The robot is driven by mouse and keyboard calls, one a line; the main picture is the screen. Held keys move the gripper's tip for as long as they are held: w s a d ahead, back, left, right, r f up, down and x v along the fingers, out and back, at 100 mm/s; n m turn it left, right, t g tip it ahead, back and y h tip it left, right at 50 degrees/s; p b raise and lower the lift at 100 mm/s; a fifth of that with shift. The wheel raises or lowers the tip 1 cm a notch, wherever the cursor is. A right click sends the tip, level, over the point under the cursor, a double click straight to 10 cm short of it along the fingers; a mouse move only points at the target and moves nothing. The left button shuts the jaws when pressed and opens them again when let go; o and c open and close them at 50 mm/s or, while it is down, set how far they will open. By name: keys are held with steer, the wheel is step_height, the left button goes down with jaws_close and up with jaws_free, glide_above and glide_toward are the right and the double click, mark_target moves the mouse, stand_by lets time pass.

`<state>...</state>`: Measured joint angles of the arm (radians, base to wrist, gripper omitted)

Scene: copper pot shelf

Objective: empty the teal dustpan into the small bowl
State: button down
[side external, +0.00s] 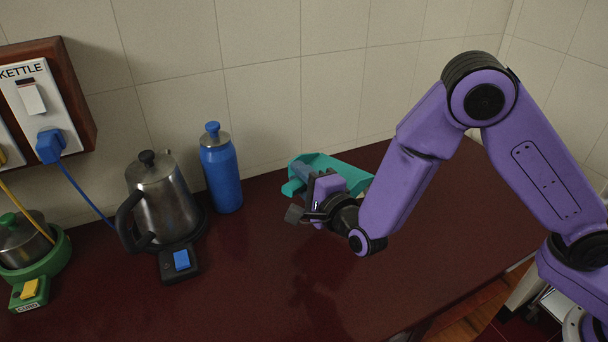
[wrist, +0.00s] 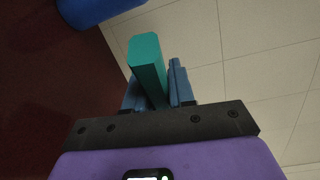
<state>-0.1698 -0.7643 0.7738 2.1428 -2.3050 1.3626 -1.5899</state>
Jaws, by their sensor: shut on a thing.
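The teal dustpan (side external: 350,176) is near the back wall in the side external view, partly hidden behind my gripper (side external: 302,174). My gripper is shut on its handle. In the wrist view the teal handle (wrist: 147,62) stands between the two blue fingers of my gripper (wrist: 158,84). The pan appears held above the dark red counter, but I cannot tell its exact height or tilt. Its contents are not visible. I do not see the small bowl in either view.
A blue bottle (side external: 221,172) stands left of the dustpan, and its blue side shows in the wrist view (wrist: 95,8). A steel kettle (side external: 165,200) and a green-based cooker (side external: 30,250) are farther left. The front of the counter (side external: 260,290) is clear.

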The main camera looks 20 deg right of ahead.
steer(key=shift+r, duration=3)
